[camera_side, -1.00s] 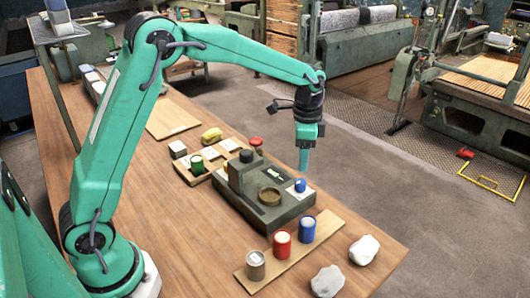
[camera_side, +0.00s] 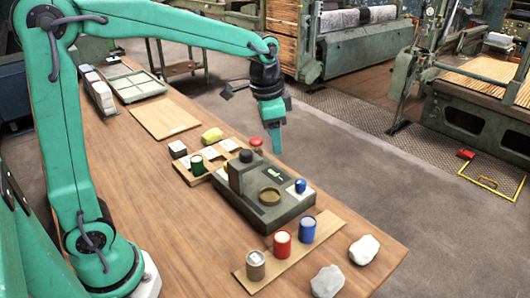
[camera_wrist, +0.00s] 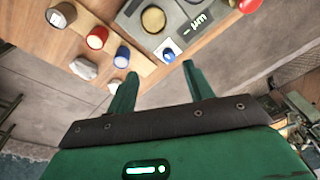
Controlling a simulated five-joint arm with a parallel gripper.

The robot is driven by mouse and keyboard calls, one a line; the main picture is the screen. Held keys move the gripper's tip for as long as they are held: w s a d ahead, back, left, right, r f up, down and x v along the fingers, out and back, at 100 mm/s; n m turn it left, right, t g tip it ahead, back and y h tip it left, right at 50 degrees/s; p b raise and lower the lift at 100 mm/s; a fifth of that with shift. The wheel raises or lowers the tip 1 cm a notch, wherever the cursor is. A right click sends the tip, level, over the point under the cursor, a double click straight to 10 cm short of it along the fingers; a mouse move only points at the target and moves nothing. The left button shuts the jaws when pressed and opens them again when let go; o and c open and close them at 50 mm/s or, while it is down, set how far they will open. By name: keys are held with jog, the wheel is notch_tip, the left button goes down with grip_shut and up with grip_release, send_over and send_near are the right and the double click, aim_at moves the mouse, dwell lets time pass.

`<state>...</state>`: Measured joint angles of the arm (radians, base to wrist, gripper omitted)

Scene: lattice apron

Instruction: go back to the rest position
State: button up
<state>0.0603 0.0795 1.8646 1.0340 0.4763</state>
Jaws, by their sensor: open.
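My gripper (camera_side: 274,146) is raised above the far edge of the wooden table, near the red button (camera_side: 256,142) in the side view. In the wrist view the two green fingers of my gripper (camera_wrist: 157,82) stand apart with nothing between them. A dark grey device (camera_side: 278,212) with a round brass dish (camera_side: 270,196) and a small blue piece (camera_side: 300,185) stands below and in front of it.
A wooden strip holds a grey can (camera_side: 256,265), a red can (camera_side: 282,243) and a blue can (camera_side: 307,229). Two pale stones (camera_side: 364,249) lie near the front edge. A flat board (camera_side: 165,118) lies farther back.

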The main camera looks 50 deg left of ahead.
jog(key=s+a+r+n+t, duration=0.1)
jog(key=s+n+t, duration=0.1)
jog(key=s, duration=0.7)
jog(key=s+a+n+t, duration=0.1)
jog(key=s+n, duration=0.3)
jog(key=s, duration=0.6)
jog(key=shift+a+r+t, duration=0.25)
jog(key=shift+r+t, duration=0.15)
